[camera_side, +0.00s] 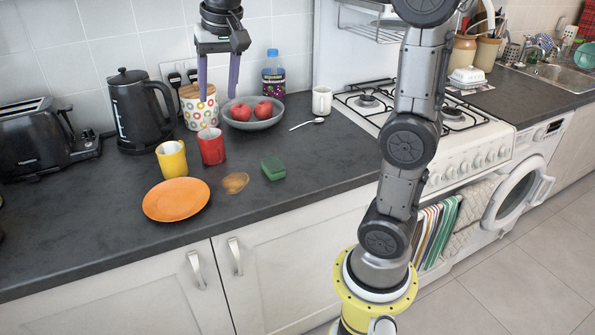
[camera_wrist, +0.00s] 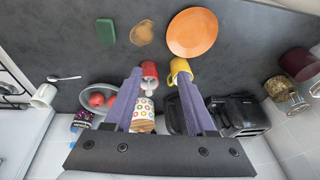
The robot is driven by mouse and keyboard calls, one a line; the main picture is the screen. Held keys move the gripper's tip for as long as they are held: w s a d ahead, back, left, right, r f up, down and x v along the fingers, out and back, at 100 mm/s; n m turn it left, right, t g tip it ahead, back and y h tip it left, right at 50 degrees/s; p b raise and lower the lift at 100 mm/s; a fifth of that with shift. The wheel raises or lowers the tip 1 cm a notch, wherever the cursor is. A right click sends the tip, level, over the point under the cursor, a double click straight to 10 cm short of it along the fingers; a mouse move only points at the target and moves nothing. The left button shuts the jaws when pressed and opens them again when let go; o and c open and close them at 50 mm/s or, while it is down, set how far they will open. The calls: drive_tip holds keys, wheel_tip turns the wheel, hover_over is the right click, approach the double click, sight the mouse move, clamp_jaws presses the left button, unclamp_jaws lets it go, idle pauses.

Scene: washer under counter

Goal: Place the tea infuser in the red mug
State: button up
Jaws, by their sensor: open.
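A silver spoon-shaped utensil (camera_side: 308,123), probably the tea infuser, lies on the dark counter right of the fruit bowl. It also shows at the left of the wrist view (camera_wrist: 65,78). The red mug (camera_side: 211,147) stands upright beside the yellow mug; in the wrist view the red mug (camera_wrist: 149,70) is partly behind a fingertip. A small pale shape shows by it there; I cannot tell what it is. My gripper (camera_side: 218,98) is open and empty, pointing down, above the area of the dotted canister and bowl. Its purple fingers (camera_wrist: 160,74) are spread in the wrist view.
The yellow mug (camera_side: 172,160), dotted canister (camera_side: 200,112), black kettle (camera_side: 137,112) and fruit bowl (camera_side: 254,122) crowd the red mug. An orange plate (camera_side: 176,199), brown patch (camera_side: 235,183) and green sponge (camera_side: 273,169) lie in front. A white mug (camera_side: 322,100) stands behind the utensil.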

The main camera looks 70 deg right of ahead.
drive_tip(key=s+a+f+n+t, duration=0.1)
drive_tip(key=s+a+f+n, duration=0.1)
drive_tip(key=s, duration=0.4)
drive_tip(key=s+a+f+n+y, duration=0.1)
drive_tip(key=s+a+f+n, duration=0.2)
drive_tip(key=s+f+n, duration=0.1)
drive_tip(key=s+a+f+n+t, duration=0.1)
drive_tip(key=s+a+f+n, duration=0.1)
drive_tip(key=s+f, duration=0.3)
drive_tip(key=s+n, duration=0.1)
drive_tip(key=s, duration=0.3)
drive_tip(key=shift+a+t, duration=0.25)
drive_tip(key=shift+t, duration=0.05)
